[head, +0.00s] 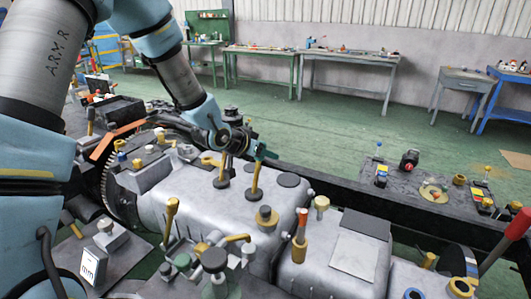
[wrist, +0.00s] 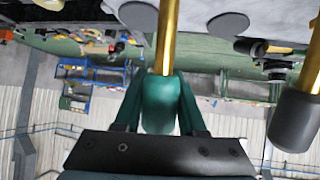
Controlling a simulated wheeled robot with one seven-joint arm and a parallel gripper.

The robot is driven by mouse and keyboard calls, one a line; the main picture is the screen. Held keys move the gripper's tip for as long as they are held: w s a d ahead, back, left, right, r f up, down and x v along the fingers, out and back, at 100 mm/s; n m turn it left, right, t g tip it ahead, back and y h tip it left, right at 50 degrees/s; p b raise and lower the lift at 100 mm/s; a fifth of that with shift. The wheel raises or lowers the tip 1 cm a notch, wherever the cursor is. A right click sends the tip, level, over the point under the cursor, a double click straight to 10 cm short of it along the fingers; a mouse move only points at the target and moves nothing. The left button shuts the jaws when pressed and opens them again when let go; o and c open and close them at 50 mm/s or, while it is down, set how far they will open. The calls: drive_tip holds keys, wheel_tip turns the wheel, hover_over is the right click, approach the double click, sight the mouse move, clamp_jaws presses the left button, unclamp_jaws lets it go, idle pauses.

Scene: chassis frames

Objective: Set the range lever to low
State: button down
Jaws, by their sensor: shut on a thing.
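My gripper (head: 262,153) is over the large grey gearbox housing (head: 180,205) in the head view. Its green fingers are shut on the top end of a yellow lever (head: 256,178), which rises from a dark round base. In the wrist view my gripper (wrist: 160,103) is around the end of this yellow rod (wrist: 168,38); the fingers hide part of its grip. A second yellow lever (head: 222,168) stands just left of it in the head view. No label shows which lever is the range lever or where low lies.
A yellow lever with a dark grey knob (wrist: 297,120) is close at the right in the wrist view. Several short knobs and levers (head: 215,262) crowd the near side of the housing. Workbenches (head: 350,56) stand far back beyond open green floor.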

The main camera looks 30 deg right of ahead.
drive_tip(key=c, duration=0.5)
unclamp_jaws()
drive_tip(key=shift+w+d, duration=0.1)
drive_tip(key=b+v, duration=0.1)
drive_tip(key=v, duration=0.9)
drive_tip(key=shift+a+r, duration=0.2)
drive_tip(key=shift+a, duration=0.15)
drive_tip(key=w+a+f+n+t+y, duration=0.1)
drive_tip(key=w+a+n+y, duration=0.2)
drive_tip(key=a, duration=0.7)
drive_tip(key=w+a+f+n+t+y, duration=0.1)
drive_tip(key=w+a+n+y, duration=0.25)
drive_tip(key=a, duration=0.65)
drive_tip(key=s+a+n+g+y, duration=0.1)
drive_tip(key=s+a+n+y, duration=0.1)
drive_tip(key=s+a, duration=0.3)
drive_tip(key=s+a+n+g+y, duration=0.1)
drive_tip(key=s+a+n, duration=0.3)
drive_tip(key=a, duration=0.7)
drive_tip(key=shift+s+a+g+y, duration=0.35)
drive_tip(key=shift+s+a+g, duration=0.05)
drive_tip(key=shift+g, duration=0.3)
